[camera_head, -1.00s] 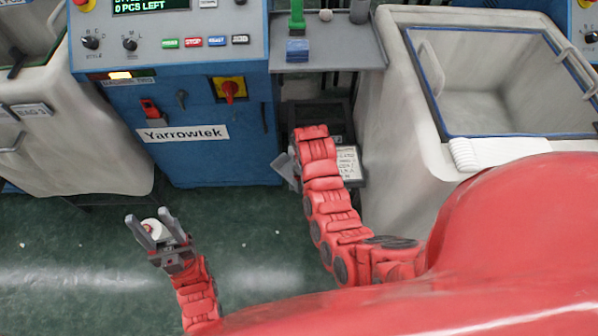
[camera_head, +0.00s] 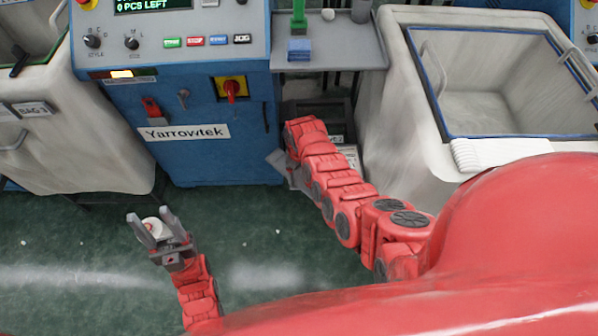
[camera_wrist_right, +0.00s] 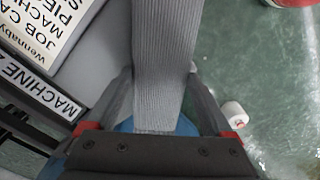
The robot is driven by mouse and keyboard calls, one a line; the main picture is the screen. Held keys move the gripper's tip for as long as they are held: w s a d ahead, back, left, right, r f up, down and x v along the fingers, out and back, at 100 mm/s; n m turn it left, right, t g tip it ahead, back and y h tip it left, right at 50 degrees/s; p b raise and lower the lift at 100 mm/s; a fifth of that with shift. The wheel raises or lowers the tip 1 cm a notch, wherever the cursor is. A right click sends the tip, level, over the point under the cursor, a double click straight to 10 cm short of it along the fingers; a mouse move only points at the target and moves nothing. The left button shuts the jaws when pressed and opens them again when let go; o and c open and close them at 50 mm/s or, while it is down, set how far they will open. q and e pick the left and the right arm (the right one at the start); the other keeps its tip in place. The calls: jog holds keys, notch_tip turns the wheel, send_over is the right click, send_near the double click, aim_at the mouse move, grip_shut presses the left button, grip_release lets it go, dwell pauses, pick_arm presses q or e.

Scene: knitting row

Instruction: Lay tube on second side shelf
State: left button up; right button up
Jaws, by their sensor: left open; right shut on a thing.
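My right gripper (camera_wrist_right: 160,100) is shut on a grey ribbed knitted tube (camera_wrist_right: 163,50), which stretches away from the jaws. In the head view my right arm hides most of this gripper and the tube, beside the blue machine's lower right edge. In the right wrist view a grey shelf surface (camera_wrist_right: 97,62), with a printed job card and a "MACHINE" label on its edge, lies left of the tube. Whether the tube touches it I cannot tell. My left gripper (camera_head: 150,226) is open low over the floor, with a white roll (camera_head: 153,226) visible between its fingers.
An upper grey shelf (camera_head: 345,52) holds a blue block (camera_head: 298,49) and a green item. The blue Yarrowtek machine (camera_head: 200,155) stands left, a pale bin (camera_head: 405,165) right. A white roll (camera_wrist_right: 234,114) lies on the green floor in the right wrist view.

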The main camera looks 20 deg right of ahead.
jog(key=shift+f, duration=0.2)
jog(key=o, duration=1.1)
jog(key=shift+r, duration=0.1)
